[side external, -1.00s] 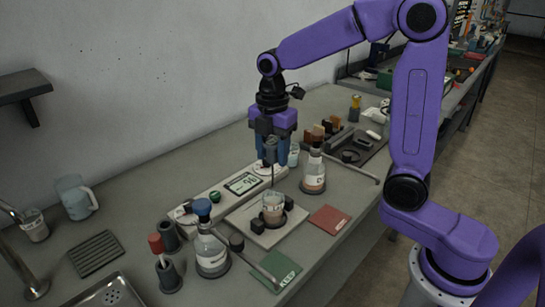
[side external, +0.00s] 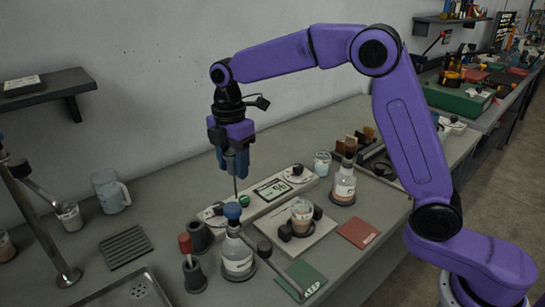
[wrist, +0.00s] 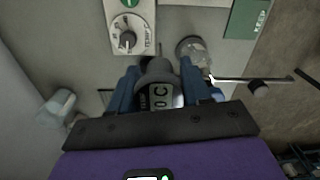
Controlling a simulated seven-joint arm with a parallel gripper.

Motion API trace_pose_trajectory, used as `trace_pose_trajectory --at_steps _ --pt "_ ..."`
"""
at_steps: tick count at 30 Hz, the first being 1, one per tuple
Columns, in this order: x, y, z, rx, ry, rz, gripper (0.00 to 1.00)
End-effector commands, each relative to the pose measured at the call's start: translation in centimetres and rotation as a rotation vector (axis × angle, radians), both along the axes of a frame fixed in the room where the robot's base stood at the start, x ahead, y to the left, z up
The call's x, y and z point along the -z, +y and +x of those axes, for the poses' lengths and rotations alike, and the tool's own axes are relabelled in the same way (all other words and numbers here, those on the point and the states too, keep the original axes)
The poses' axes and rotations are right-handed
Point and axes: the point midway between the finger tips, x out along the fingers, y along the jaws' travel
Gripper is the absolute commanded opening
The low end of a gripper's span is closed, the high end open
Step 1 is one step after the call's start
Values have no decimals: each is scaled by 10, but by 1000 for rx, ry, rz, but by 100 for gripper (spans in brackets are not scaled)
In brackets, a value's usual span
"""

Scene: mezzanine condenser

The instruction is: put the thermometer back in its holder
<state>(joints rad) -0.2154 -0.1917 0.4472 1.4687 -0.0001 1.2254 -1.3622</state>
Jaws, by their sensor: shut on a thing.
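My gripper (side external: 236,163) is shut on the thermometer, a dark-headed device with a thin probe (side external: 235,187) hanging down. In the wrist view the thermometer's head and display (wrist: 160,96) sit between my blue fingers. The probe is roughly upright, above the left end of the white instrument strip and behind the blue-capped bottle in the side view; its tip is hard to make out. A dark open cylinder (side external: 198,238), which looks like the holder, stands on the bench left of and below the probe. A similar dark cylinder (side external: 194,276) holds a red-topped tool.
The blue-capped bottle (side external: 238,258) stands close to the dark cylinders. A beaker (side external: 302,212) sits on a pale plate, with a rod and dark knob near it. The white instrument strip (side external: 290,184) lies behind.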

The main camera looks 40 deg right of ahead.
Motion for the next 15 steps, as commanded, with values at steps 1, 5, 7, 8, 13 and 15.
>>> trace_pose_trajectory --at_steps 1,5,7,8,13,15 --pt "4 17 7 -4 2 0 14" --pt "10 52 19 -3 1 0 14" --pt "14 68 24 -3 1 0 14" --pt "16 74 25 -2 1 0 14" --pt "21 97 30 0 0 0 14" --pt "23 102 30 1 1 0 14"
